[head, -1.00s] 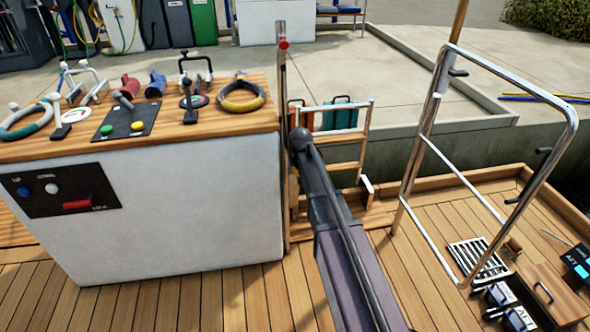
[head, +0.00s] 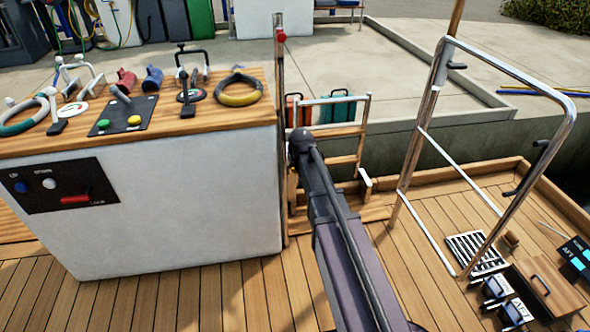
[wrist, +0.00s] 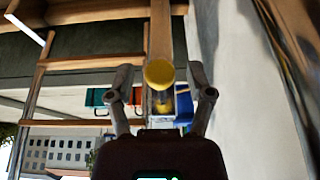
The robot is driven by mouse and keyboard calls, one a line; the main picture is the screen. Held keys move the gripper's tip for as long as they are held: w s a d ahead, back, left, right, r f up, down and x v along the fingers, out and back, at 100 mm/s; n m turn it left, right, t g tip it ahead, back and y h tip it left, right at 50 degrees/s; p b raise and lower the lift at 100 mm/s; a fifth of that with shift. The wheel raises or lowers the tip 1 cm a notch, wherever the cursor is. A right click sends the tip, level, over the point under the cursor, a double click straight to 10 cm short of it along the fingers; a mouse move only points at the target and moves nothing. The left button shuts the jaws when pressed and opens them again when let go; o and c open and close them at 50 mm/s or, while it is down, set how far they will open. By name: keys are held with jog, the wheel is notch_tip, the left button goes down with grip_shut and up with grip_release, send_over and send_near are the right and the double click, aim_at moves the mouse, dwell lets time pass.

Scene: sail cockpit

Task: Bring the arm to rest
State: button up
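My arm (head: 345,250) reaches forward from the bottom of the head view, past the right side of the white console. Its far end is hidden there, so my gripper does not show in that view. In the wrist view my gripper (wrist: 161,88) has its two fingers spread apart, open. A yellow round-ended piece (wrist: 160,73) shows between the fingers, in line with a wooden post. I cannot tell how far off it is. No held object is visible.
The console (head: 165,215), with levers and a yellow-black ring (head: 239,98) on top, stands close left of my arm. A boarding ladder (head: 345,160) is ahead. A steel rail frame (head: 425,135) stands right. Gear boxes (head: 548,288) lie lower right. Planked deck lies between.

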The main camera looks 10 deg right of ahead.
jog(key=shift+w+r, duration=0.1)
dwell(0.4)
jog(key=s+r+g+p, duration=0.2)
jog(key=s+r+p, duration=0.85)
jog(key=s, duration=0.25)
jog(key=s+r+g+p, duration=0.2)
jog(key=s+r+p, duration=0.7)
jog(key=s+p, duration=0.3)
notch_tip(320, 180, up, 38)
jog(key=p, duration=3.6)
jog(key=shift+f, duration=0.2)
jog(key=shift+a, duration=0.1)
